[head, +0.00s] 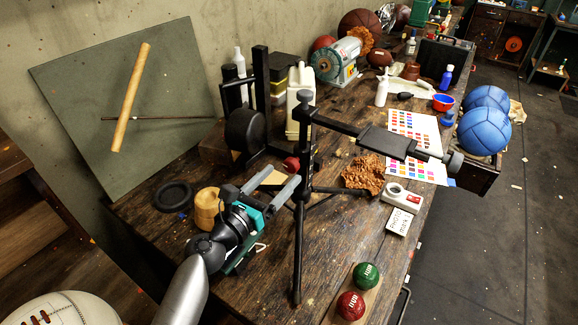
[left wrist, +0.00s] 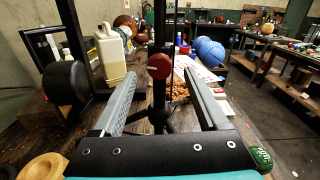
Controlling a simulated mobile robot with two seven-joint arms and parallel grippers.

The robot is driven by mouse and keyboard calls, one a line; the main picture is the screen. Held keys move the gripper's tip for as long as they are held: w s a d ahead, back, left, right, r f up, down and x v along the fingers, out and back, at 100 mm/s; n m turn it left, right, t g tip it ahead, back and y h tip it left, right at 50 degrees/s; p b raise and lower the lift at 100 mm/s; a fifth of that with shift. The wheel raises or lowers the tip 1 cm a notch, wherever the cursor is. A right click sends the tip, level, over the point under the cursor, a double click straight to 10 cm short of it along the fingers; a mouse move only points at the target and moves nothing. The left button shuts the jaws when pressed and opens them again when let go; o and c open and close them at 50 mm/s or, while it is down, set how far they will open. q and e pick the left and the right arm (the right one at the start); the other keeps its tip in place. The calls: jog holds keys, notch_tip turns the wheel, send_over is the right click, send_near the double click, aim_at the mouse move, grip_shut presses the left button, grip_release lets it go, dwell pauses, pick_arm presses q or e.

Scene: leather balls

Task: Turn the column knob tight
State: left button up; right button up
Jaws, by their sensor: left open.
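The black column (head: 300,200) stands upright on spread tripod legs on the workbench and carries a horizontal arm to the right. Its round red knob (head: 291,163) sticks out from the column toward the left. My left gripper (head: 283,177) is open, with its two grey fingers pointing at the knob. In the left wrist view, the red knob (left wrist: 158,66) sits between the fingertips (left wrist: 159,74), with a gap on both sides. It looks just at or slightly beyond the tips; I cannot tell exactly. Neither finger appears to touch it. My right gripper is not in view.
A black wheel-like part on a stand (head: 245,130) and a cream jug (head: 300,95) are behind the gripper. A crumpled brown piece (head: 368,173) lies right. Green (head: 366,275) and red (head: 350,305) balls sit near the front edge.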

aim_at(289, 168)
pick_arm(q)
jog(key=shift+x, duration=2.3)
jog(key=shift+c, duration=0.3)
grip_shut()
